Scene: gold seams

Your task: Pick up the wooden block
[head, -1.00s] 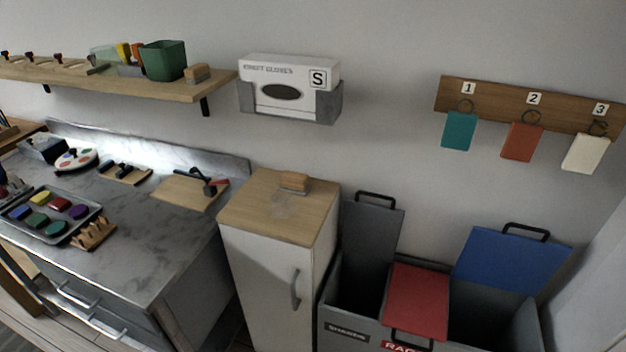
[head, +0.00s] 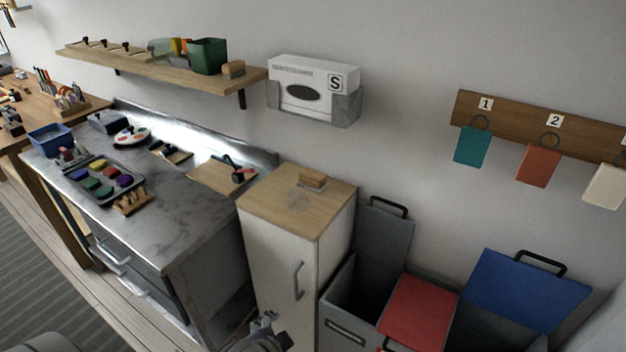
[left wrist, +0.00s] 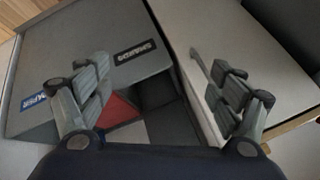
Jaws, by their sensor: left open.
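A small wooden block (head: 312,180) lies on the light wood top of the narrow white cabinet (head: 290,208). A similar wooden block (head: 233,69) sits at the right end of the wall shelf. My left gripper (head: 268,332) shows at the bottom edge of the head view, in front of the cabinet and well below its top. In the left wrist view my left gripper (left wrist: 158,88) is open, with nothing between its fingers. Neither block shows in that view. My right gripper is not in view.
Grey bins with a red lid (head: 418,312) and a raised blue lid (head: 525,292) stand right of the cabinet. The cabinet handle (head: 299,281) sticks out in front. A marble counter (head: 160,225) with trays and tools is on the left. A glove box (head: 310,85) hangs above.

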